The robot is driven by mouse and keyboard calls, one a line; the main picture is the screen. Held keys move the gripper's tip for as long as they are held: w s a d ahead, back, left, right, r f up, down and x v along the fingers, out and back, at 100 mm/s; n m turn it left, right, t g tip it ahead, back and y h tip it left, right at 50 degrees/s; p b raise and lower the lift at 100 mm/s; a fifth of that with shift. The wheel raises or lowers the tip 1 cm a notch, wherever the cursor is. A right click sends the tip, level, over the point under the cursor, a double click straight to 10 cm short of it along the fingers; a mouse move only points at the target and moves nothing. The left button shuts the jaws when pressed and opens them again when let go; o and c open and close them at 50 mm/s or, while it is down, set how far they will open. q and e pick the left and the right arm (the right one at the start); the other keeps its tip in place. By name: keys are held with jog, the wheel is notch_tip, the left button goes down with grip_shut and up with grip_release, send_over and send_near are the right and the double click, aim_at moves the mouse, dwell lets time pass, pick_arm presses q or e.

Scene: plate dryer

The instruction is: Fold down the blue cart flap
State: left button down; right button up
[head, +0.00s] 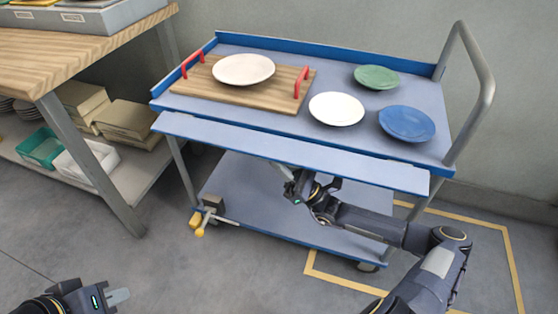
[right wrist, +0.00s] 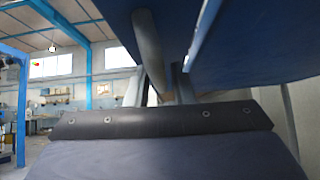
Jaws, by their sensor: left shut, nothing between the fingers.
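The blue cart (head: 205,103) stands in front of me. Its flap (head: 290,153), a long pale strip with a blue edge, sticks out along the near side, roughly level with the top deck and not hanging down. My right gripper (head: 285,172) is under the flap near its middle; its fingertips are largely hidden by the flap. In the right wrist view, a blue underside (right wrist: 250,60) fills the upper right, and a pale bar runs upward beyond the fingers. Whether they touch anything is unclear. My left gripper (head: 118,297) is shut and empty, low at the left, away from the cart.
A wooden tray (head: 200,84) with red handles carries a white plate (head: 243,69). A second white plate (head: 336,109), a green plate (head: 376,77) and a blue plate (head: 407,123) lie on the deck. A yellow-knobbed lever (head: 200,231) sits below. A wooden table (head: 70,50) stands left.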

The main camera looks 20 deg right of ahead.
jog(key=shift+w+a+r, duration=0.15)
jog(key=shift+a+r, duration=0.1)
grip_shut()
